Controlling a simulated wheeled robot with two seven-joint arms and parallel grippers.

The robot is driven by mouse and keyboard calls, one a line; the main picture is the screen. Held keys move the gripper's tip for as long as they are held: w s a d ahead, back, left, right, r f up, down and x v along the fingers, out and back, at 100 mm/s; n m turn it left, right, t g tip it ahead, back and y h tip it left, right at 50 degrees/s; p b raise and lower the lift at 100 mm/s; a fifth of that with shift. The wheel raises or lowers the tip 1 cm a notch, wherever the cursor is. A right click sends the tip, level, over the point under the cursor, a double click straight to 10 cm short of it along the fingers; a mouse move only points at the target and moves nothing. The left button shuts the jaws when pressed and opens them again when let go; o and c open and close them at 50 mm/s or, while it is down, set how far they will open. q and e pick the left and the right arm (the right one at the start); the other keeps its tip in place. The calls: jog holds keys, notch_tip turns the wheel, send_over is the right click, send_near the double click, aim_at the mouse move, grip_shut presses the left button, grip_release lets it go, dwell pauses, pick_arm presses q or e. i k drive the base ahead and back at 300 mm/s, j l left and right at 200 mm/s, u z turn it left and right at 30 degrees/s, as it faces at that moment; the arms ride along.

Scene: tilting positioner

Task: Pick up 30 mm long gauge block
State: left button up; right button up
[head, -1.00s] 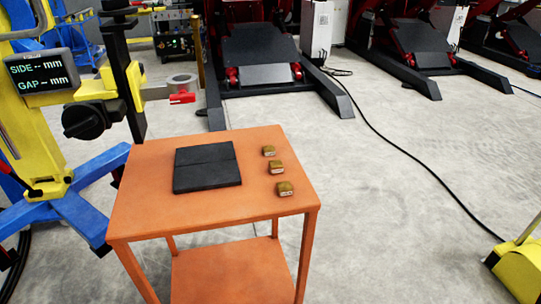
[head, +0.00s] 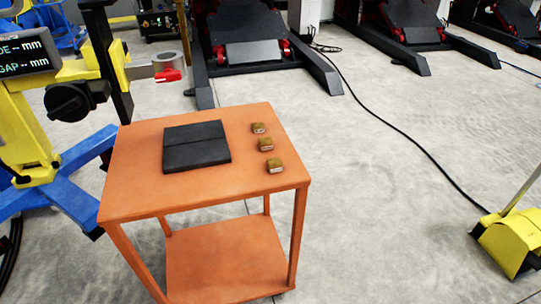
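Three small brass-coloured gauge blocks lie in a row on the right side of an orange table (head: 135,190). The far block (head: 258,128) looks smallest, the middle block (head: 265,144) is a little larger, and the near block (head: 275,166) looks largest. Each has a pale marking on its front face, too small to read, so I cannot tell which is 30 mm. Neither of my grippers shows in the head view.
A black two-part plate (head: 196,146) lies on the table left of the blocks. A yellow and blue positioner with a display (head: 22,53) stands at the left. A black cable (head: 400,130) crosses the floor at right, near a yellow object (head: 510,240).

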aim_at(265, 144)
jog(key=l, duration=2.6)
jog(key=i+u, duration=0.05)
